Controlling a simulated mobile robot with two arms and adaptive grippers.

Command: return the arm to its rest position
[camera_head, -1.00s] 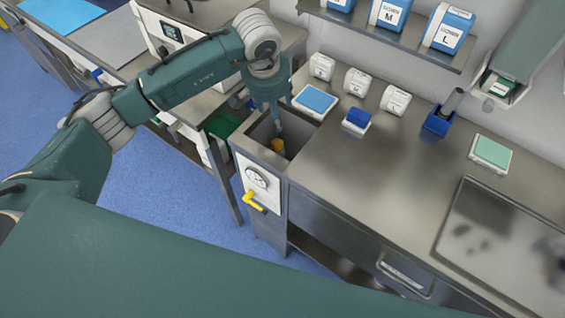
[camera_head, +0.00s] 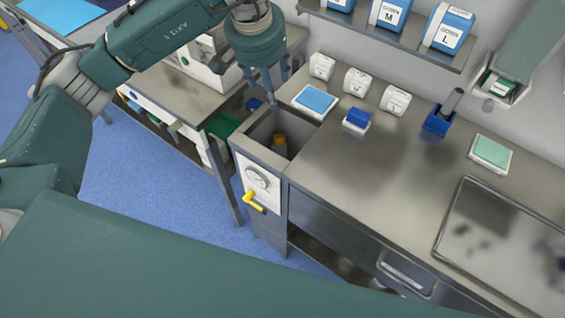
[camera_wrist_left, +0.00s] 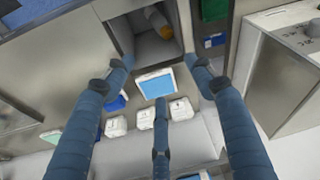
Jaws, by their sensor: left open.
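My left arm (camera_head: 150,40) comes in from the left, and its gripper (camera_head: 268,88) hangs above the back edge of the square well (camera_head: 262,158) at the counter's left end. The gripper's fingers are spread and empty, as the left wrist view (camera_wrist_left: 160,90) also shows. A bottle with an orange-brown top (camera_head: 279,143) stands inside the well, apart from the fingers. In the left wrist view the bottle (camera_wrist_left: 158,22) shows at the top, in the well. My right gripper is not in view.
A blue-topped pad (camera_head: 315,99), several white boxes (camera_head: 357,82) and a blue holder (camera_head: 437,122) stand on the steel counter (camera_head: 350,185). A shelf (camera_head: 400,38) with blue boxes hangs behind. A yellow lever (camera_head: 254,201) juts from the well's front. The counter's middle is clear.

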